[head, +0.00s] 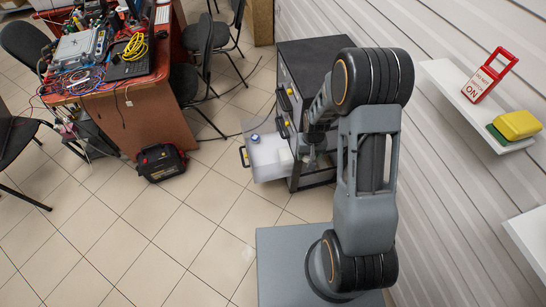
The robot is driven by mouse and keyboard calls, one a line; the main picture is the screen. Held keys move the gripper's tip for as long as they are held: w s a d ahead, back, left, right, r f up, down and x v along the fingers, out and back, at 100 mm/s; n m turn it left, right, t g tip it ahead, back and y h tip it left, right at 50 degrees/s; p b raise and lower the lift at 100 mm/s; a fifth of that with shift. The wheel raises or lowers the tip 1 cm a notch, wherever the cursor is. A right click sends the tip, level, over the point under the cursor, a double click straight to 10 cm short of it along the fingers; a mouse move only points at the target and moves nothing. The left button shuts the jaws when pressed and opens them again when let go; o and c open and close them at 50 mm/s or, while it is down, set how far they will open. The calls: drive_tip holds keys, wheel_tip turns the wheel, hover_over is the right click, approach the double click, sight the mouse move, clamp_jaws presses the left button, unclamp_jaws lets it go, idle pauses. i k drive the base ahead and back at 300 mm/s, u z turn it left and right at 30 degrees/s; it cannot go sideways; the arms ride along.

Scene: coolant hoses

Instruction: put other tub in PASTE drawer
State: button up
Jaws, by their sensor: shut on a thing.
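A dark drawer cabinet (318,62) stands behind my arm. Its low drawer (268,165) is pulled out to the left, with pale, whitish walls and a dark handle at its front. A small tub with a blue top (256,138) is in the open drawer, near its front left. My gripper (309,163) points down at the right end of this drawer, close to the cabinet front. It is shut on a small pale thing, likely the other tub, mostly hidden by the fingers. I cannot read any drawer label.
Upper drawers with dark handles and yellow marks (290,91) appear shut. A black and red case (161,162) lies on the tiled floor to the left. A cluttered desk (138,92) and chairs stand further left. A wall shelf (450,87) holds a red sign and a yellow-green item.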

sight(260, 159)
drive_tip(key=k, duration=0.5)
drive_tip(key=u, duration=0.9)
drive_tip(key=i, duration=1.75)
drive_tip(key=z, duration=0.75)
